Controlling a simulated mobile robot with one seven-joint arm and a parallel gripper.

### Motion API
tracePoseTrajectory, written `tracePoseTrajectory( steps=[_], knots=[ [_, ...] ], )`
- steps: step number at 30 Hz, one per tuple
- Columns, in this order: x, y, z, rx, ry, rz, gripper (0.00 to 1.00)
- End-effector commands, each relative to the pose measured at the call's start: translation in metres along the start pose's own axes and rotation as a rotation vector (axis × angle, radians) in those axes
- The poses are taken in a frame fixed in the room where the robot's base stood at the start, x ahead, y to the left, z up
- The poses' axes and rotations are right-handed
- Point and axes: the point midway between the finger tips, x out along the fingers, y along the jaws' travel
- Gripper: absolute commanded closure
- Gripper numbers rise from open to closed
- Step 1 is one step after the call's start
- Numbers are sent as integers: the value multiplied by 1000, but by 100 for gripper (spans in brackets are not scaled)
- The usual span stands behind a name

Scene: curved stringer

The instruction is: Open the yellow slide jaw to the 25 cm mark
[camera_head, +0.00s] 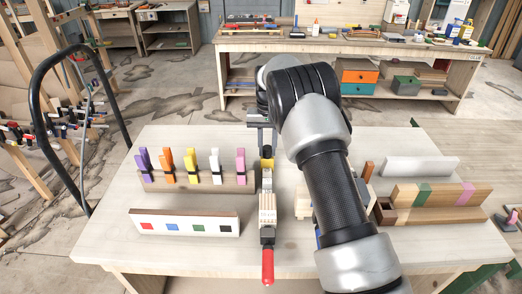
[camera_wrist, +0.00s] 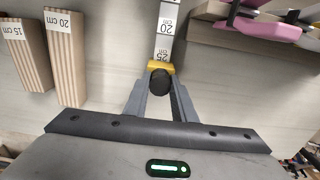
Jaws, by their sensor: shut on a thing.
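The yellow slide jaw (camera_wrist: 161,66) is on a pale scale bar (camera_wrist: 166,30) in the wrist view. The 25 mark lies right at the jaw's edge, with the 20 mark farther up the bar. My gripper (camera_wrist: 160,92) is shut on the jaw at its round black knob (camera_wrist: 160,81), which sits between the fingers. In the head view the yellow jaw (camera_head: 267,163) shows at the far part of the clamp, whose red handle (camera_head: 267,266) points to the table's front edge. My arm partly covers the area to its right.
Wooden blocks labelled 15 cm (camera_wrist: 24,62) and 20 cm (camera_wrist: 66,65) lie beside the bar. A rack of coloured clamps (camera_head: 200,182) and a colour-marked board (camera_head: 184,222) stand left on the table. Striped wooden blocks (camera_head: 437,197) and a white block (camera_head: 420,167) are right.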

Motion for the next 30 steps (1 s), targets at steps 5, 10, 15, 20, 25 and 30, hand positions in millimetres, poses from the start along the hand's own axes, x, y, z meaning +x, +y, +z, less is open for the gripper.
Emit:
tracePoseTrajectory(
  steps=[5,10,15,20,25,30],
  knots=[
    [-1,-1,-2,-2,4,-4,100],
    [-1,-1,-2,-2,4,-4,100],
    [-1,-1,-2,-2,3,-3,57],
    [0,0,-1,-1,2,-2,57],
    [-5,0,-2,-1,2,-2,57],
    [-30,0,-2,0,5,-3,57]
  ],
)
